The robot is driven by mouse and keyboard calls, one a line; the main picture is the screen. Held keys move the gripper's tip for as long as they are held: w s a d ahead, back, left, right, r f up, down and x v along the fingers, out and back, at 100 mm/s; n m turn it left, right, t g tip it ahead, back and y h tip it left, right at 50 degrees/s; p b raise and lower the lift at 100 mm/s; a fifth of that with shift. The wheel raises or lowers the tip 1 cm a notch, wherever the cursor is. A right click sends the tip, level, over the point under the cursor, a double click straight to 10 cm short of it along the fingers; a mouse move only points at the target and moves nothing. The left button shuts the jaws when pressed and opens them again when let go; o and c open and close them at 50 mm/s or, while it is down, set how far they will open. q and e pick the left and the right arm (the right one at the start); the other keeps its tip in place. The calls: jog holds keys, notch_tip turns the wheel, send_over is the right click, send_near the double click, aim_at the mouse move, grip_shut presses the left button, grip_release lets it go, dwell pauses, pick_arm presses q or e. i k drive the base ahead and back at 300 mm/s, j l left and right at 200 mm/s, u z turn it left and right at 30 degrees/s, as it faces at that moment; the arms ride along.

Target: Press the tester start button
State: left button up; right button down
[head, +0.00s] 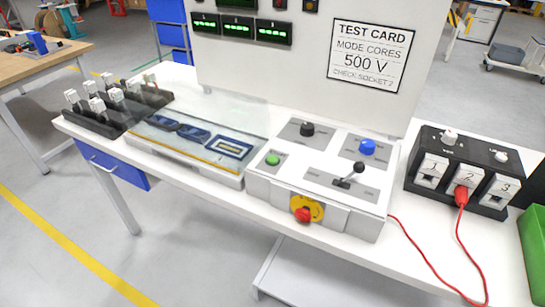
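The tester's control box (320,192) stands at the front of the white bench. A green button (272,160), likely the start button, sits on its left panel; its label is too small to read. A black knob (307,129), a blue knob (367,147) and a black lever (352,175) are on the same top. A red emergency button on a yellow plate (308,208) is on the front face. Neither gripper is in view.
A clear cover lies over a flat bay (200,133) left of the controls. A black rack with white pieces (115,103) stands at far left. A socket box (465,175) has a red plug (461,195) in socket 2; its red cable hangs off the front edge. A green bin (533,245) is at right.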

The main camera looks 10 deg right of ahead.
aim_at(271, 159)
jog(key=i+j+z, duration=0.1)
jog(key=z, duration=0.9)
jog(key=j+z, duration=0.4)
jog(key=j, duration=0.55)
jog(key=j+z, duration=0.4)
jog(key=j, duration=0.55)
jog(key=k+j, duration=0.1)
jog(key=j, duration=0.2)
